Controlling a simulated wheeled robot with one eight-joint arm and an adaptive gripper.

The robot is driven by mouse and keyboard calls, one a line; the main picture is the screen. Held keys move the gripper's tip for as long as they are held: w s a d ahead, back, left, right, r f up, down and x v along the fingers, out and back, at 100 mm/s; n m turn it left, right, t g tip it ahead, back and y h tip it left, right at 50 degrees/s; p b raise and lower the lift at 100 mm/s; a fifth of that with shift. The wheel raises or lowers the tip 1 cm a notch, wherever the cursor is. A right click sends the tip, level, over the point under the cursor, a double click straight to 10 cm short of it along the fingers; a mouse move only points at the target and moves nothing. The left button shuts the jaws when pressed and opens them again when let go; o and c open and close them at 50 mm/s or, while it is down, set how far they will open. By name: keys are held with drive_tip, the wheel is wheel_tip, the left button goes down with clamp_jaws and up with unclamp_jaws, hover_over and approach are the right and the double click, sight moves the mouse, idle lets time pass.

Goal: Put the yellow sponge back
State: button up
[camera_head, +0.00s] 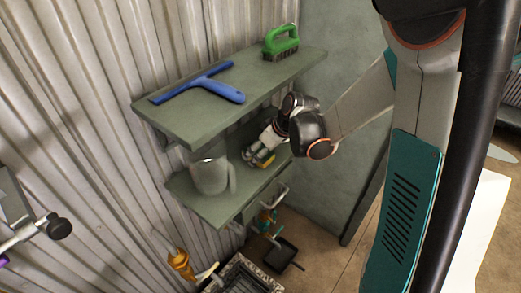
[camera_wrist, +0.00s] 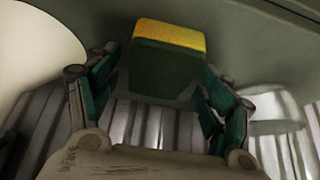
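The yellow sponge (camera_head: 265,161) is on the lower green shelf (camera_head: 222,208), largely hidden by my gripper in the head view. In the wrist view the sponge (camera_wrist: 168,52) shows a yellow layer against the shelf surface and a dark green layer. My gripper (camera_head: 258,152) reaches in over the lower shelf, under the upper one. In the wrist view its fingers (camera_wrist: 160,92) are spread, one on each side of the sponge. A narrow gap seems to show beside each finger, so the gripper looks open. Whether a fingertip touches the sponge is hard to tell.
A pale grey jug (camera_head: 210,176) stands on the lower shelf, left of my gripper. The upper shelf (camera_head: 190,122) above holds a blue squeegee (camera_head: 205,84) and a green brush (camera_head: 281,42). A corrugated wall (camera_head: 80,100) backs the shelves. A dustpan (camera_head: 282,255) lies below.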

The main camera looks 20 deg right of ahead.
drive_tip(key=shift+s+d+r+p, duration=0.15)
drive_tip(key=shift+r+p, duration=0.15)
drive_tip(key=shift+r, duration=0.2)
drive_tip(key=p+v, duration=0.2)
drive_tip(key=v, duration=0.9)
drive_tip(key=shift+p, duration=0.4)
drive_tip(key=shift+r, duration=0.1)
